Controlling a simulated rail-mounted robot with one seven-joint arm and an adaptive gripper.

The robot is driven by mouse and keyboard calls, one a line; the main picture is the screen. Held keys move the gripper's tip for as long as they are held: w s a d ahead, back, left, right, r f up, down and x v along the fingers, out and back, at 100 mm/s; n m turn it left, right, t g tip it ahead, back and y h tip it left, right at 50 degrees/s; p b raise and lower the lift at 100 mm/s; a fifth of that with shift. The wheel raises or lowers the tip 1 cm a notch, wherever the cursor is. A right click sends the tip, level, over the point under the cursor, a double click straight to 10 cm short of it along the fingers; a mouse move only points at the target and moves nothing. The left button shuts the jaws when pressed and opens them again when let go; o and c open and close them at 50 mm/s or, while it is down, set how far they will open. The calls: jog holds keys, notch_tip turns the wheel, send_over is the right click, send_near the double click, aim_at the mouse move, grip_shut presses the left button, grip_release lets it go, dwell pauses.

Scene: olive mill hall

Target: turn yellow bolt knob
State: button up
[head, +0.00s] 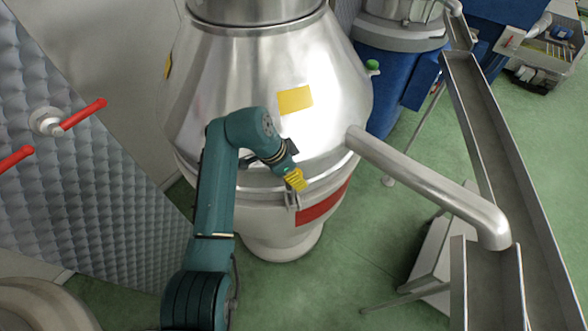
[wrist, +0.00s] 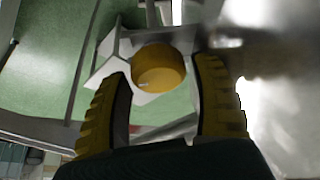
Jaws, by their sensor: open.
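The yellow bolt knob (wrist: 158,68) shows in the wrist view as a round yellow cap in front of a pale metal bracket. My gripper (wrist: 164,72) is open, with one ribbed yellow finger to the left of the knob and one to the right. The knob appears between or just beyond the fingertips; I cannot tell whether they touch it. In the head view my gripper (head: 296,180) is at the front side of the steel vessel (head: 235,75), below its cone. There I cannot make out the knob, which the gripper seems to hide.
A steel pipe (head: 425,184) runs from the vessel toward a long metal chute (head: 480,115) at the right. A red band (head: 323,205) lies below the gripper. A red lever (head: 84,113) sticks out from the quilted metal wall at the left. Green floor lies open around the vessel's foot.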

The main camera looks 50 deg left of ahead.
jog(key=shift+f, duration=0.2)
jog(key=c, duration=0.9)
